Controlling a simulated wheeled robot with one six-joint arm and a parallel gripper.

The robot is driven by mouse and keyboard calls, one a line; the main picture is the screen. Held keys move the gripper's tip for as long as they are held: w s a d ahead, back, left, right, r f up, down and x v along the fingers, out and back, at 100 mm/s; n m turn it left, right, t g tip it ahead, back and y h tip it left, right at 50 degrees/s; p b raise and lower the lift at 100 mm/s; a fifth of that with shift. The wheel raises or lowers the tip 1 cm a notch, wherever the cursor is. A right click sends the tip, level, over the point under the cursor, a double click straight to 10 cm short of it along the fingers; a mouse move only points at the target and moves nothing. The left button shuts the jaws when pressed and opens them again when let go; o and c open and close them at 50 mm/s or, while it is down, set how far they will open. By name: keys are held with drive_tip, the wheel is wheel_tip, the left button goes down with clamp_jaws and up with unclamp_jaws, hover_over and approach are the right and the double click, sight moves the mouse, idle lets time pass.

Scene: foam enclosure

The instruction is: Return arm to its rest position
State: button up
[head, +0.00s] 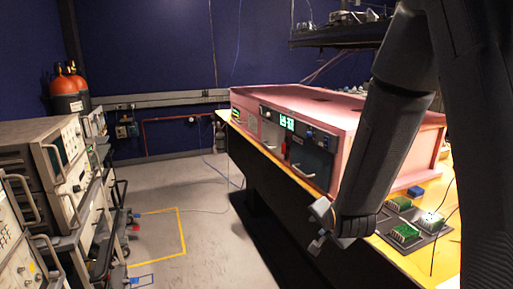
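My arm, dark grey, comes down from the top right in the head view and bends near the table's front edge. My gripper (320,228) is at its lower end, pointing left, beside the table edge and in front of the pink foam enclosure (408,150). It touches nothing that I can see. Its fingers are small and partly turned away, so I cannot tell whether they are open or shut. No object shows in it.
The enclosure, with a panel and green display (287,122), stands on a yellow table (405,262). Green circuit boards (405,233) on a dark mat and a blue block (416,191) lie close right of my gripper. Instrument racks (45,170) line the left; the floor (205,225) between is clear.

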drive_tip(key=s+r+n+g, duration=0.2)
drive_tip(key=s+n+g, duration=0.6)
drive_tip(key=s, duration=1.3)
drive_tip(key=n, duration=0.2)
drive_tip(key=shift+s+d+n, duration=0.2)
drive_tip(key=shift+d+n, duration=0.1)
drive_tip(key=shift+n, duration=0.1)
